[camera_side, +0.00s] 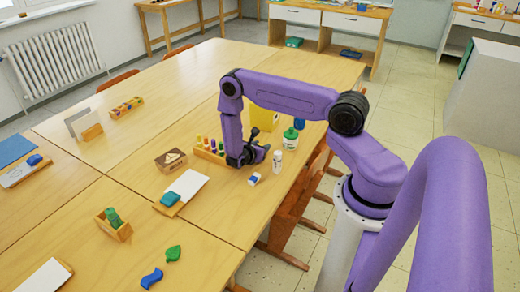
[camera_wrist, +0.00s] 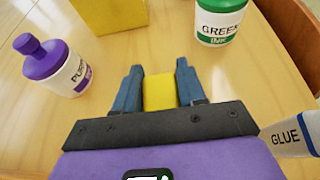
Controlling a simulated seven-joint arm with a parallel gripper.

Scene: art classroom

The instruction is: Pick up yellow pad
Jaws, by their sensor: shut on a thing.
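The yellow pad (camera_wrist: 160,93) is a small yellow block between the two blue-grey fingers of my gripper (camera_wrist: 158,72) in the wrist view. The fingers are shut on it from both sides. In the side view my gripper (camera_side: 257,155) is low over the right part of the table, and the pad cannot be made out there. I cannot tell whether the pad still touches the table.
Around my gripper stand a purple paint bottle (camera_wrist: 56,68), a green ink bottle (camera_wrist: 219,20), a yellow box (camera_wrist: 108,14) and a glue bottle (camera_wrist: 292,136). A blue-and-white eraser (camera_side: 254,179) lies nearby. A wooden box (camera_side: 171,160) is left. The table's right edge is close.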

